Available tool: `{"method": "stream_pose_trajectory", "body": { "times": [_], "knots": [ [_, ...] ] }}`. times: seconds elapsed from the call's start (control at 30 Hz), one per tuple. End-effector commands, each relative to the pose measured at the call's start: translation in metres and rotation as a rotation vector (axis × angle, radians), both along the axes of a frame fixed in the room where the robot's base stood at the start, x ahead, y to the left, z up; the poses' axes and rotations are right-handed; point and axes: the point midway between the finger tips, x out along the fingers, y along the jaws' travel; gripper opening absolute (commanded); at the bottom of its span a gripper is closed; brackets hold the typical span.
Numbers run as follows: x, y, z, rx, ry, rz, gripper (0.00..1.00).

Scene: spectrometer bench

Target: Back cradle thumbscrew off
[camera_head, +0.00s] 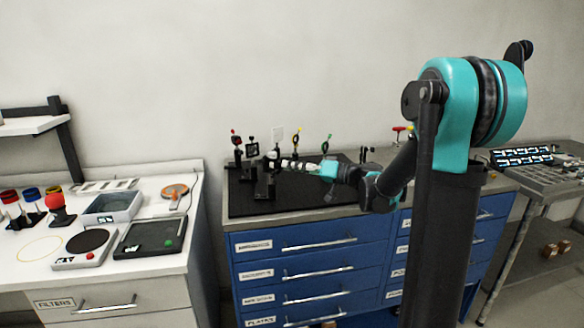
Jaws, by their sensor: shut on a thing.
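My gripper (283,164) reaches in from the right over the black optical breadboard (300,203) on the blue drawer bench. Its pale fingers are at the black cradle mount (265,185) near the left part of the board. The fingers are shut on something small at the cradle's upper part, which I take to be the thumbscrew. The thumbscrew itself is too small and too covered by the fingers to make out. I cannot tell whether it is still seated in the cradle.
A black-framed mount (252,149) stands close left of my fingers. A white bench (30,270) with trays is at left. The board's front is clear.

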Motion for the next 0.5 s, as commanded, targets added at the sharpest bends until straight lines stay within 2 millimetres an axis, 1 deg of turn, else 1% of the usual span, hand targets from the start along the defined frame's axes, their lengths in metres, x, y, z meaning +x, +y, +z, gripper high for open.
{"method": "stream_pose_trajectory", "body": {
  "times": [0.13, 0.17, 0.3, 0.33, 0.5],
  "knots": [
    [-0.0012, -0.0001, -0.0015, -0.004, 0.000, 0.002, 0.00],
    [-0.0012, -0.0001, -0.0015, -0.004, 0.000, 0.002, 0.15],
    [-0.0008, -0.0001, -0.0011, -0.003, 0.001, 0.001, 0.32],
    [-0.0007, -0.0001, -0.0010, -0.002, 0.001, 0.000, 0.35],
    [-0.0004, 0.0000, -0.0006, -0.002, 0.002, 0.000, 0.35]
  ]
}}
